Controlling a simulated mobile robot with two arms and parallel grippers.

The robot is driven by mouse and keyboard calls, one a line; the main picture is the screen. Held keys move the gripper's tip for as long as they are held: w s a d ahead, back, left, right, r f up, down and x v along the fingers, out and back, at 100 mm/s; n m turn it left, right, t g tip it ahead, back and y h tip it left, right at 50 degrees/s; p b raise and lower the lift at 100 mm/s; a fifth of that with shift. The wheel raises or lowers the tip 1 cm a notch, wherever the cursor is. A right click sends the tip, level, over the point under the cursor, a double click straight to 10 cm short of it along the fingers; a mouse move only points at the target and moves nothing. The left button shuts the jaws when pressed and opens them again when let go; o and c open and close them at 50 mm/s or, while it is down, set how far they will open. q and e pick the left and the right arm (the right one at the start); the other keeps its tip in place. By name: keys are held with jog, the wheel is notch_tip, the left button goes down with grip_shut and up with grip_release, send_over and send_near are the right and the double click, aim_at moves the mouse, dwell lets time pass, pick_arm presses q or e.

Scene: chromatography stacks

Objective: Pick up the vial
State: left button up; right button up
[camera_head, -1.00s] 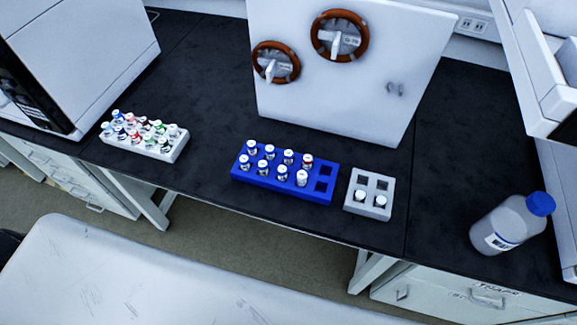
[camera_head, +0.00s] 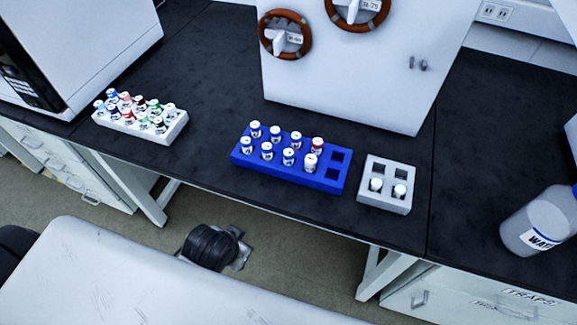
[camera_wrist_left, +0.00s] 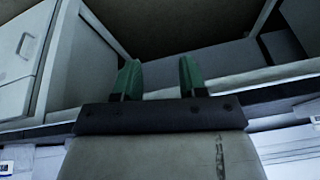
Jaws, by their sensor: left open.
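Several small vials with mostly white caps (camera_head: 267,150) stand upright in a blue rack (camera_head: 243,158) on the black bench. One vial there has a red cap (camera_head: 317,145), and the slots at the rack's right end are empty. Two white-capped vials (camera_head: 377,184) stand in the front slots of a small grey rack (camera_head: 387,204); its back slots are empty. My left gripper shows in the left wrist view (camera_wrist_left: 159,75), its two green fingers apart with nothing between them. No vial shows there. My right gripper is not in view.
A white rack (camera_head: 128,132) of vials with mixed cap colours stands at the left. A white cabinet with red-rimmed dials (camera_head: 345,85) stands behind the blue rack. A black part of my arm (camera_head: 208,247) is below the bench's front edge.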

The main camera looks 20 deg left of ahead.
pick_arm(q)
jog(key=w+d+r+m+t+h+b, duration=0.1)
jog(key=w+d+r+m+t, duration=0.1)
jog(key=w+r+m+t, duration=0.5)
jog(key=w+d+r+m+t, duration=0.25)
jog(key=w+r+t, duration=0.35)
jog(key=w+r, duration=0.55)
jog(key=d+r+m+t+h, duration=0.1)
jog(key=d+r+m+h, duration=1.05)
jog(key=m, duration=0.45)
jog(key=s+d+r+m+g+h, duration=0.1)
jog(key=s+d+m+g+h, duration=0.3)
jog(key=m+g+h, duration=0.85)
jog(key=m+g+y, duration=0.6)
jog(key=m+y, duration=1.3)
jog(key=y, duration=0.6)
send_near(289, 152)
jog(key=shift+s+a, duration=0.1)
jog(key=shift+a, duration=0.2)
notch_tip(289, 152, down, 5)
jog(key=shift+r, duration=0.2)
jog(key=shift+d+f+p, duration=0.15)
jog(key=shift+f+p, duration=0.15)
jog(key=shift+f, duration=1.15)
jog(key=shift+d+f+p, duration=0.1)
jog(key=shift+f+p, duration=0.15)
jog(key=shift+f, duration=1.25)
jog(key=c, duration=0.7)
